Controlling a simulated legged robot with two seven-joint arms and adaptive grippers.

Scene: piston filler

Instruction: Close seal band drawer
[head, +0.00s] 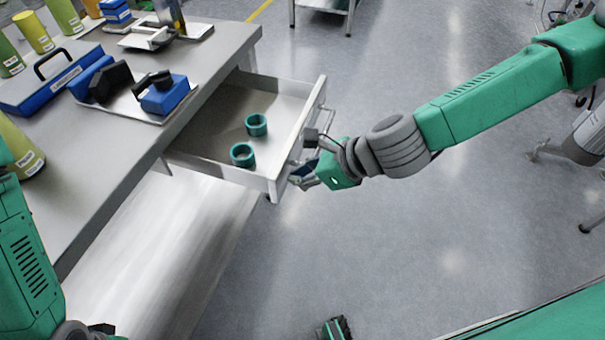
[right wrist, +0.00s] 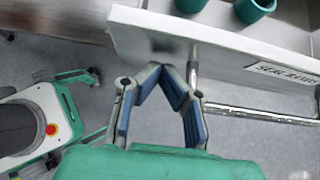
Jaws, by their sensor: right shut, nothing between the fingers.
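The seal band drawer (head: 290,150) is pulled out from the side of the grey workbench. Two teal seal bands (head: 256,124) lie inside it. In the right wrist view, the drawer front (right wrist: 215,45) carries a partly readable seal band label (right wrist: 285,73) and a metal bar handle (right wrist: 255,113). My right gripper (head: 303,178) is at the outside of the drawer front, near one end. In the right wrist view its blue-padded fingertips (right wrist: 163,70) are together and empty, beside the handle post and close to the front. Whether they touch it is unclear.
The workbench top (head: 215,75) holds a blue toolbox (head: 55,85), a tray (head: 125,102) with blue and black parts, and several yellow-green cylinders (head: 35,35). The floor (head: 400,230) right of the drawer is clear. A stand (head: 325,8) is at the back.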

